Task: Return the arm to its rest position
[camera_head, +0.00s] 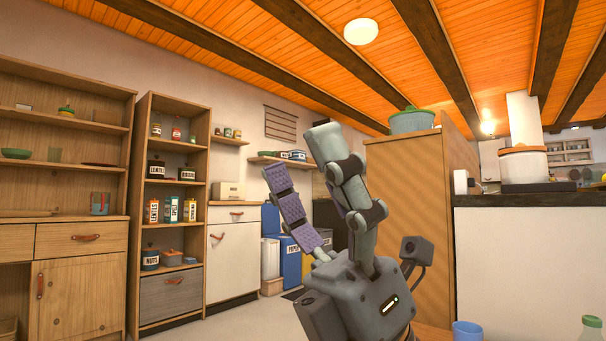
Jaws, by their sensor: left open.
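My left gripper (298,150) stands in the middle of the view, pointing up, with its grey body low in the picture. Its two fingers are spread apart, one showing purple ribbed pads, and nothing is between them. It is in front of the room and touches nothing that I can see. My right gripper is not in view.
A wooden hutch (82,261) with leather pulls is at left, beside a tall open shelf (139,200) with jars and boxes. A white cabinet (232,262) stands behind. A wooden panel (412,215) and a dark-topped counter (530,260) are at right. A blue cup (467,332) is at the bottom edge.

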